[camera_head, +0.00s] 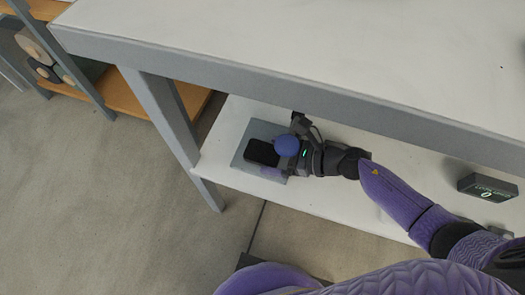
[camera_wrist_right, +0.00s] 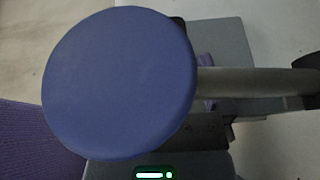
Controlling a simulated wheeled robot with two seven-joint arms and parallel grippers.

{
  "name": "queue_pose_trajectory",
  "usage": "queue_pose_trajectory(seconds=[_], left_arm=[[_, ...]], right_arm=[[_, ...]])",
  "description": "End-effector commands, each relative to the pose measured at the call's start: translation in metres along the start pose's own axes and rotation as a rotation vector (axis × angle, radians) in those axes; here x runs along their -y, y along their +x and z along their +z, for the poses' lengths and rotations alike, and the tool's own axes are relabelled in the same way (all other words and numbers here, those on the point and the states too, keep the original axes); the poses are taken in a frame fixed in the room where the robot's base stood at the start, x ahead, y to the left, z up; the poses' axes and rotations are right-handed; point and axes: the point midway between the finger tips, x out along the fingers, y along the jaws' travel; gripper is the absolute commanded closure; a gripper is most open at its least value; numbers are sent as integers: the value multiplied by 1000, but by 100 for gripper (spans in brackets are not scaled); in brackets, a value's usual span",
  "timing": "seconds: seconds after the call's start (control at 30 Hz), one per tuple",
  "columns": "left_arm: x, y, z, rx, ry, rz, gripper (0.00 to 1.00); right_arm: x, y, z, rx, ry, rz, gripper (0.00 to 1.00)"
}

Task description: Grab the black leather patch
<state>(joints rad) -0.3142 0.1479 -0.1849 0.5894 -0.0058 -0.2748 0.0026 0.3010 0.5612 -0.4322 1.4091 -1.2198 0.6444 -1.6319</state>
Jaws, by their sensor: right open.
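A dark rounded rectangle (camera_head: 262,152), which looks like the black leather patch, lies on a grey plate (camera_head: 243,160) on the lower shelf in the head view. A blue round knob (camera_head: 287,145) stands just right of it, and fills much of the right wrist view (camera_wrist_right: 120,83) with a grey bar (camera_wrist_right: 250,81) running right from behind it. My right gripper (camera_head: 297,150) is open at the knob, to the right of the patch. The knob hides part of its fingers, and I cannot tell whether they touch anything. My left gripper is out of view.
The white tabletop (camera_head: 300,35) overhangs the lower shelf (camera_head: 340,196), and its grey leg (camera_head: 165,115) stands to the left. A black box (camera_head: 487,187) sits at the shelf's right. A wooden rack (camera_head: 120,92) stands at the far left.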

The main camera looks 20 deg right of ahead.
Motion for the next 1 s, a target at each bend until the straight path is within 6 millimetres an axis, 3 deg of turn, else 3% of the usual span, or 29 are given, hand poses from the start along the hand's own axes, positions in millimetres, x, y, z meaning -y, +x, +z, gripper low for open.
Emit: queue_pose_trajectory(seconds=[0.03,0.07,0.43,1.0], left_arm=[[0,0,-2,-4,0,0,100],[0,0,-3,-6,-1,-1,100],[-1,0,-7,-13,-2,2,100],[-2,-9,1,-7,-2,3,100]], right_arm=[[0,0,0,0,0,0,0],[0,0,0,0,0,0,6],[0,-1,0,0,0,0,83],[10,-9,16,2,-1,-6,84]])
